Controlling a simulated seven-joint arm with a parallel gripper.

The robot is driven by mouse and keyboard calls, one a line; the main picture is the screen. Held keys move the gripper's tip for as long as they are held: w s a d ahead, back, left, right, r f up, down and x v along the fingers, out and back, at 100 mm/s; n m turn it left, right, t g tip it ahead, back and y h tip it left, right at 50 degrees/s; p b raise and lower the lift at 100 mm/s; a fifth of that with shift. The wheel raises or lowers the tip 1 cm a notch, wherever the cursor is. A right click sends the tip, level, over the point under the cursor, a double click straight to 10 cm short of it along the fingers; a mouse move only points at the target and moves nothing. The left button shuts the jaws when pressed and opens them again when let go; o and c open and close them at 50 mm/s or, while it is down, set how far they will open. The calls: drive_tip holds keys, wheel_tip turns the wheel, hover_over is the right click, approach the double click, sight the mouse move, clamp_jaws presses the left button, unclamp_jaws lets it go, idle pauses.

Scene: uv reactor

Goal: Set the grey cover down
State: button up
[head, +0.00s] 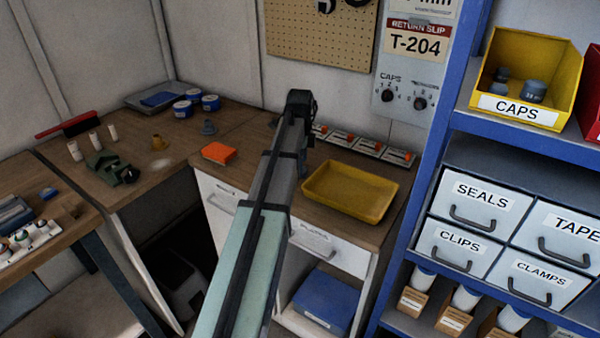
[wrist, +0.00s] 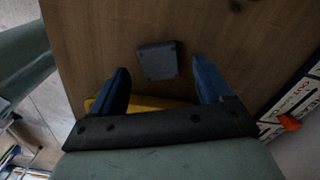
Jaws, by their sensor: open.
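The grey cover (wrist: 158,60), a small dark square piece, lies on the wooden bench top in the wrist view. My gripper (wrist: 160,70) is open, with one blue finger on each side of the cover in the picture and clear gaps to both. Nothing is held between the fingers. I cannot tell how far the fingertips are above the bench. In the head view my arm hides the cover and the gripper.
A yellow tray (head: 350,192) stands right of my arm, and its edge shows beneath the gripper in the wrist view (wrist: 145,103). A row of orange-levered switches (head: 362,144) lines the back. An orange block (head: 218,153) lies left. Blue shelving (head: 432,140) bounds the right.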

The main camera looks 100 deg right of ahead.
wheel_tip(320, 180, down, 2)
